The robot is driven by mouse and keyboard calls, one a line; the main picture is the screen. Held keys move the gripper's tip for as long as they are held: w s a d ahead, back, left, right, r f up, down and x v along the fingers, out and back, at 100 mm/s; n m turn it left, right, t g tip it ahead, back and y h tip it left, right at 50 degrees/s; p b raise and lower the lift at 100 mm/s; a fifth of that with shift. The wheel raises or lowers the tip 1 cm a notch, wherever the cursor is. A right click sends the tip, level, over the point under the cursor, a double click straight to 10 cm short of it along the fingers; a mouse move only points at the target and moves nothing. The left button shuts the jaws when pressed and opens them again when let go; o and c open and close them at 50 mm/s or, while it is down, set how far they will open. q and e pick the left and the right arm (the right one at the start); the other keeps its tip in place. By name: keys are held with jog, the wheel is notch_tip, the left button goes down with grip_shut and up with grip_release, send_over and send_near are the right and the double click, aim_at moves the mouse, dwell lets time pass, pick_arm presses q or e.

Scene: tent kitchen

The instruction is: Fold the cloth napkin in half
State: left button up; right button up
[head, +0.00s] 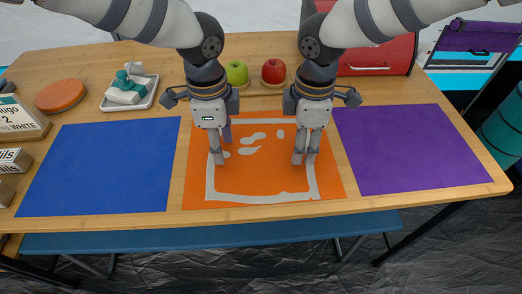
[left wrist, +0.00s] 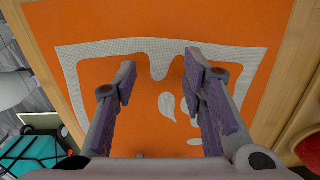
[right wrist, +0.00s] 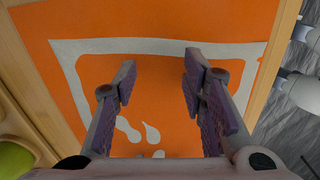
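An orange cloth napkin (head: 265,198) with a pale grey frame and blotches lies flat and unfolded in the middle of the table. My left gripper (head: 222,156) points down over the napkin's left half, and my right gripper (head: 305,158) over its right half. Both are open and empty, their fingers apart in the wrist views. The napkin shows below the fingers in the left wrist view (left wrist: 110,100) and the right wrist view (right wrist: 155,80). I cannot tell whether any fingertip touches the cloth. The grippers hide parts of the napkin's upper half.
A blue mat (head: 100,165) lies to the left and a purple mat (head: 410,150) to the right. A green apple (head: 236,72) and a red apple (head: 273,71) sit behind the napkin. A red box (head: 380,58) stands back right. Boxes (head: 18,118) stand at the left edge.

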pick_arm(q)
jog(key=shift+f, duration=0.25)
pick_arm(e)
jog(key=shift+f, duration=0.25)
pick_arm(q)
jog(key=shift+s+f, duration=0.1)
jog(key=shift+f, duration=0.4)
pick_arm(e)
jog(key=shift+s+f, duration=0.1)
jog(key=shift+f, duration=0.35)
pick_arm(q)
jog(key=shift+r, duration=0.15)
jog(key=shift+c, duration=1)
pick_arm(e)
jog(key=shift+r, duration=0.15)
jog(key=shift+c, duration=0.9)
pick_arm(q)
jog(key=shift+c, duration=1.1)
pick_arm(e)
jog(key=shift+c, duration=1.2)
pick_arm(q)
jog(key=c, duration=0.5)
pick_arm(e)
jog(key=c, duration=0.5)
pick_arm(q)
jog(key=shift+s, duration=0.1)
pick_arm(e)
jog(key=shift+s+f, duration=0.1)
jog(key=shift+f, duration=0.15)
